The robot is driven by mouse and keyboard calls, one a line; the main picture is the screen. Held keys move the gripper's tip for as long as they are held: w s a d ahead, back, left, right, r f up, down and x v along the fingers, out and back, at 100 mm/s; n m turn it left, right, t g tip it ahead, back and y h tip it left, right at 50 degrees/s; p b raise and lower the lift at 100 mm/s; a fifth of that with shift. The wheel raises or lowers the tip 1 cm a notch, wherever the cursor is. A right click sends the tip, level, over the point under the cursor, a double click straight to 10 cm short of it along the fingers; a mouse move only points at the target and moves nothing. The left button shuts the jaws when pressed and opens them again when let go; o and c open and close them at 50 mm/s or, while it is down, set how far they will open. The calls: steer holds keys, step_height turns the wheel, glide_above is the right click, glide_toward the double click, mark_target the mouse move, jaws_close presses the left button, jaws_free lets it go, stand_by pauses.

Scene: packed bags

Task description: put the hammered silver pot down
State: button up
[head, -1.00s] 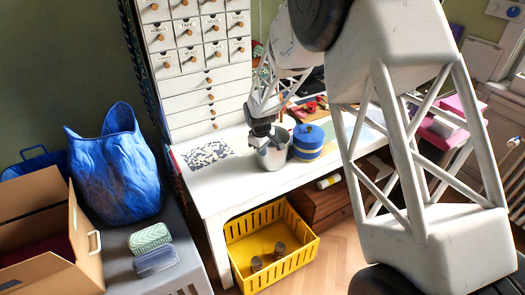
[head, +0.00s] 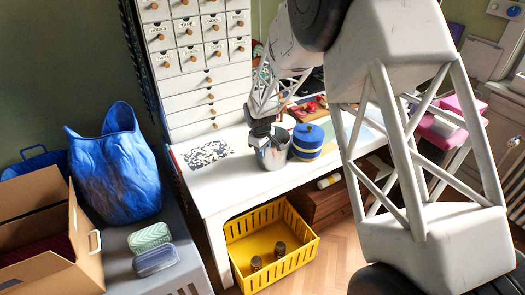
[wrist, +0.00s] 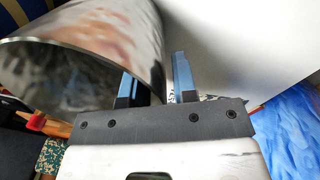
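The hammered silver pot (head: 273,157) is on or just above the white table, at its front edge beside a blue tin. The head view does not show whether its base touches the tabletop. My gripper (head: 265,138) is at its rim, pointing down. In the wrist view the pot (wrist: 95,35) fills the upper left, its dark mouth toward the camera. My gripper (wrist: 155,83) looks open there. One finger overlaps the pot at its rim, the other stands outside its wall with a narrow gap. The inner finger's contact is unclear.
The blue tin (head: 308,141) with a yellow band stands close on the pot's right. A patterned sheet (head: 207,154) lies to the left on the white table (head: 220,186). A yellow crate (head: 290,262) is on the floor below. Drawers (head: 208,95) rise behind.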

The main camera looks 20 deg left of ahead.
step_height(320, 180, up, 12)
steer(key=s, duration=0.1)
steer(key=shift+a, duration=0.2)
stand_by(0.4)
steer(key=shift+r, duration=0.1)
steer(key=shift+d, duration=0.1)
stand_by(0.7)
steer(key=s+d+r+m, duration=0.2)
steer(key=s+d+r, duration=0.35)
steer(key=d, duration=0.35)
steer(key=s+d+r+m, duration=0.2)
steer(key=s+d+r, duration=0.35)
steer(key=d, duration=0.25)
steer(key=s+d+r+m, duration=0.3)
steer(key=s+d+r, duration=0.25)
steer(key=d, duration=0.35)
steer(key=s+d+m, duration=0.2)
steer(key=s+d, duration=0.3)
steer(key=s, duration=0.3)
steer(key=s+d+m+t, duration=0.1)
steer(key=s+d+m, duration=0.1)
steer(key=s+d, duration=0.3)
steer(key=s+d+m, duration=0.2)
steer(key=s+d, duration=0.2)
steer(key=s, duration=0.9)
steer(key=shift+s+d+m+t, duration=0.25)
steer(key=shift+d+m+t, duration=0.05)
steer(key=shift+d, duration=0.1)
